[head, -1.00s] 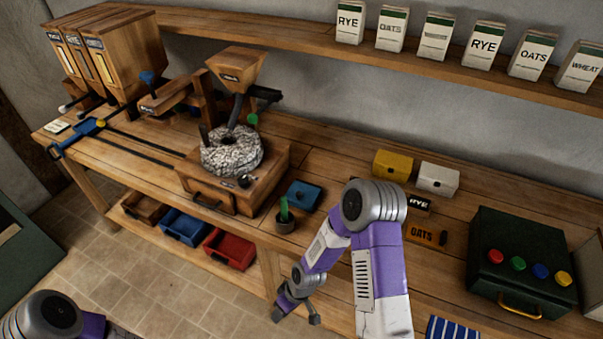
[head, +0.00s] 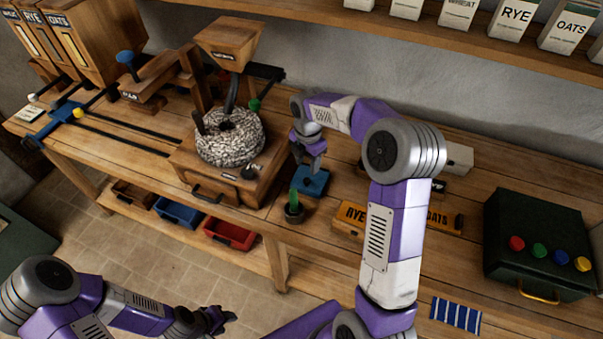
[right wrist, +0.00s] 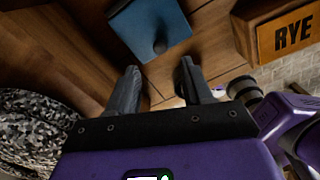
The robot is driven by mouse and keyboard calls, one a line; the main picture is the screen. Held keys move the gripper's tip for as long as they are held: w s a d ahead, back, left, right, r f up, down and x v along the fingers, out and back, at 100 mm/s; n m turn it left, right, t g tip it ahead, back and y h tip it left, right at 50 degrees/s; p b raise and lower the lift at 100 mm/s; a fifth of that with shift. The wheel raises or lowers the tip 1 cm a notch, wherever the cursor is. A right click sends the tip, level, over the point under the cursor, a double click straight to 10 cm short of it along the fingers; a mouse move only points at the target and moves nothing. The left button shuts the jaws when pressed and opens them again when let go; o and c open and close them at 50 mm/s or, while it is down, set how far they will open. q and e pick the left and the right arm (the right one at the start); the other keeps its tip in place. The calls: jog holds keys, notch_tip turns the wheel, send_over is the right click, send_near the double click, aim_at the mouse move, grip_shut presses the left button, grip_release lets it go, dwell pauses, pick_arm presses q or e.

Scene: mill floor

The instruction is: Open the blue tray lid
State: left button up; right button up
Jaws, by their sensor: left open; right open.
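The blue tray lid (head: 316,184) lies on the bench to the right of the millstone. It looks closed, and no tray interior shows. In the right wrist view the blue lid (right wrist: 146,22) has a dark round knob (right wrist: 160,46) just beyond my fingertips. My right gripper (head: 312,166) is above the lid's far side in the head view, partly overlapping it. It also shows in the right wrist view (right wrist: 158,70), open and empty, with the knob ahead of its gap. My left gripper (head: 229,319) is open and empty, low in front of the bench.
A small pot with a green item (head: 294,210) stands just in front of the lid. The millstone (head: 229,140) is to its left. Orange RYE and OATS boxes (head: 350,214) and a green case with coloured knobs (head: 540,240) are to the right.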

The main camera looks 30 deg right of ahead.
aim_at(307, 180)
notch_tip(307, 180, down, 7)
jog(key=shift+f+b, duration=0.2)
jog(key=shift+b, duration=0.35)
grip_shut()
